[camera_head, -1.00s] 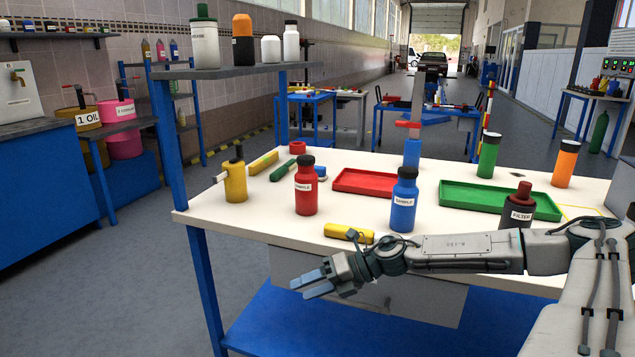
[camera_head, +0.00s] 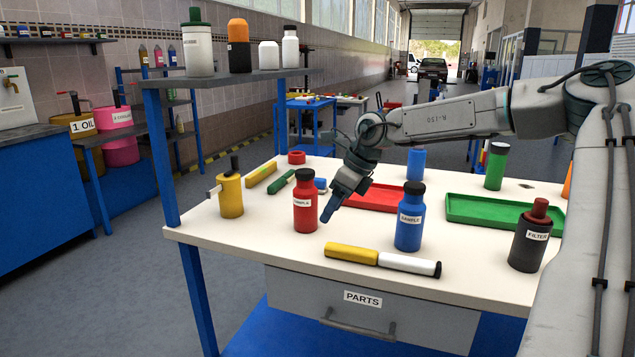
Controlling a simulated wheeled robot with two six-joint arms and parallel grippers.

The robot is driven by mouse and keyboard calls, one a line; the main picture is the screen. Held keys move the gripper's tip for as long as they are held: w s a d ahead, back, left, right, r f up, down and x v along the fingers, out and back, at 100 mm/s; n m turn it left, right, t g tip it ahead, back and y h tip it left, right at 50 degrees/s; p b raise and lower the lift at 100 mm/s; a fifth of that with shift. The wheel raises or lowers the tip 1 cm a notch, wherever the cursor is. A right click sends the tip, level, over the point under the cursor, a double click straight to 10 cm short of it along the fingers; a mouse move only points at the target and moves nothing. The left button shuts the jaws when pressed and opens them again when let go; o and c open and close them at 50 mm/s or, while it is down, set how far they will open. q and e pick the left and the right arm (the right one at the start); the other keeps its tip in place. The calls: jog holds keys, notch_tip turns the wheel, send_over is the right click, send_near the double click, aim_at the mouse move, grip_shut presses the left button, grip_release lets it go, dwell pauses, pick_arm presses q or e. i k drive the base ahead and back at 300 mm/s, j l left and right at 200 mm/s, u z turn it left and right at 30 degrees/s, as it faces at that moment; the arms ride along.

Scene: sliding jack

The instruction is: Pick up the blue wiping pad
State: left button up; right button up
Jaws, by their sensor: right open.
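The blue wiping pad (camera_head: 320,184) shows as a small blue patch on the white table, behind the red sample bottle (camera_head: 305,202) and beside the dark green cylinder (camera_head: 281,182). Part of it is hidden. My right gripper (camera_head: 328,212) is open and points down to the left, just right of the red bottle and nearer to the camera than the pad. The fingers look empty and overlap in this view. Whether they touch the bottle I cannot tell. My left gripper is out of view.
A blue bottle (camera_head: 410,217), a yellow and white cylinder (camera_head: 381,258) and a dark filter bottle (camera_head: 529,237) stand or lie near the front. A red tray (camera_head: 385,197) and a green tray (camera_head: 480,210) lie behind. A yellow can (camera_head: 231,195) stands left. A shelf (camera_head: 235,76) overhangs the left side.

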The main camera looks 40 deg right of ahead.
aim_at(320, 184)
jog(key=i+l, duration=0.3)
jog(key=l, duration=0.15)
jog(key=i+l, duration=0.3)
jog(key=l, duration=0.15)
jog(key=i+l, duration=0.35)
jog(key=l, duration=0.05)
